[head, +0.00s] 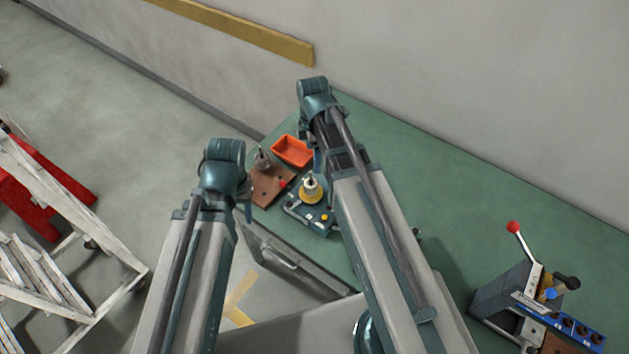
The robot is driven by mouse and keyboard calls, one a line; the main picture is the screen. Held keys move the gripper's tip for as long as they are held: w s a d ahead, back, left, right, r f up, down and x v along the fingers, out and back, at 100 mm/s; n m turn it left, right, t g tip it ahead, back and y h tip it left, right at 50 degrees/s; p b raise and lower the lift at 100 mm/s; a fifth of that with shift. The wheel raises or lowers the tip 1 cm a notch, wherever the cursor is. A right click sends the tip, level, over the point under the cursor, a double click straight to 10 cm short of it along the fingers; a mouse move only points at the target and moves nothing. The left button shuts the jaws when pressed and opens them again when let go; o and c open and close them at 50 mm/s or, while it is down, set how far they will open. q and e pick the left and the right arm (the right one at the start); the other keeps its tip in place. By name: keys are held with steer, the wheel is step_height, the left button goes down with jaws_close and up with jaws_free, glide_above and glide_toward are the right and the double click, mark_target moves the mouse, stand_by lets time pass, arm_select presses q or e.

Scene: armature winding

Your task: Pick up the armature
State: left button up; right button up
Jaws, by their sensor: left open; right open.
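A small grey upright metal piece (262,160) stands on a brown board (266,192) at the left end of the green bench. It may be the armature, but it is too small to tell. A similar pale upright piece (310,182) sits on a yellow disc of a dark teal device (317,222) beside the board. My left gripper (248,212) is left of the board, mostly hidden by my arm. My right gripper (318,165) is right of the board, above the bench, also mostly hidden. Both are open, and neither visibly holds anything.
An orange bin (292,151) stands behind the brown board. A lever press (508,290) with a red knob and a blue rack (580,330) stand at the bench's right. The green bench (480,200) between is largely clear. A wall runs behind.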

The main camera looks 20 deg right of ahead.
mark_target(313, 177)
step_height(313, 177, down, 8)
steer(key=b, duration=0.8)
steer(key=shift+a+f, duration=0.1)
steer(key=shift+f, duration=0.1)
steer(key=shift+w+f+b, duration=0.1)
steer(key=shift+f+b, duration=0.05)
steer(key=shift+b, duration=0.2)
steer(key=shift+f, duration=0.1)
steer(key=f+b, duration=0.5)
steer(key=shift+w+a, duration=0.15)
steer(key=shift+a, duration=0.1)
jaws_close()
